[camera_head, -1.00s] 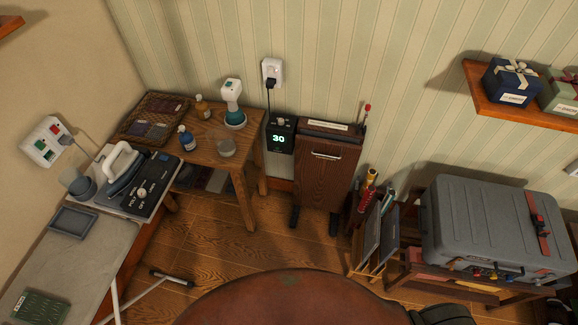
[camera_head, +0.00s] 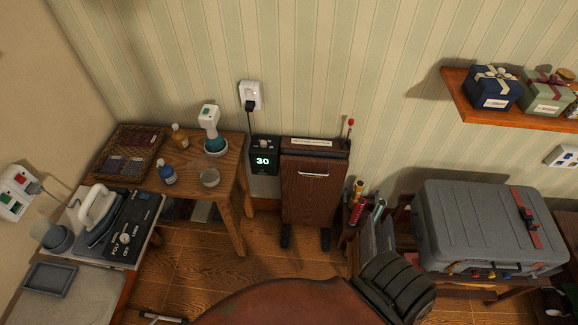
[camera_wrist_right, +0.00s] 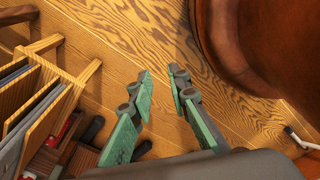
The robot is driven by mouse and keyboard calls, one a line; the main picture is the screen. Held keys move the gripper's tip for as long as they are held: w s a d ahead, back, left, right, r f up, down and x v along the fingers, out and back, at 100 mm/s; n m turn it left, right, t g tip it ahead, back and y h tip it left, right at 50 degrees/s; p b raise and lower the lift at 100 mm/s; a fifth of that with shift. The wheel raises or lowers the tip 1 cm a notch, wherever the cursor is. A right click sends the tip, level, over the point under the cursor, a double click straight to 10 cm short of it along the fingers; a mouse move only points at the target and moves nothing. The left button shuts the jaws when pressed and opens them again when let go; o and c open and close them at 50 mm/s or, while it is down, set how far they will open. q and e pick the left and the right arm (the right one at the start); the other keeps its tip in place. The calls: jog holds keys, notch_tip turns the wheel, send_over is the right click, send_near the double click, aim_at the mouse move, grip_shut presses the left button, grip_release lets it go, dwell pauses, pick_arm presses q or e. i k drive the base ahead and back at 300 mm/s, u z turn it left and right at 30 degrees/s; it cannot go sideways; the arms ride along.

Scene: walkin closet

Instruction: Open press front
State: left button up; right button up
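The trouser press (camera_head: 312,190) is a dark wooden upright cabinet against the striped wall in the head view. Its front panel looks shut, with a silver bar handle (camera_head: 314,175) near the top. A lever with a red knob (camera_head: 350,123) stands at its top right. A black box with a green "30" display (camera_head: 263,160) is at its left. My right gripper (camera_wrist_right: 160,93) shows in the right wrist view with its two green-padded fingers apart and nothing between them, above the wooden floor. My left gripper is not in view.
A side table (camera_head: 232,150) with bottles and a steamer stands left of the press. An ironing board with an iron (camera_head: 97,207) is farther left. A rack (camera_wrist_right: 45,95) and a grey suitcase (camera_head: 480,225) are to the right.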

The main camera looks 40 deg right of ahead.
aim_at(312, 188)
jog(key=z, duration=0.15)
jog(key=i, duration=0.65)
jog(key=z, duration=0.95)
jog(key=i, duration=0.45)
jog(key=z, duration=0.5)
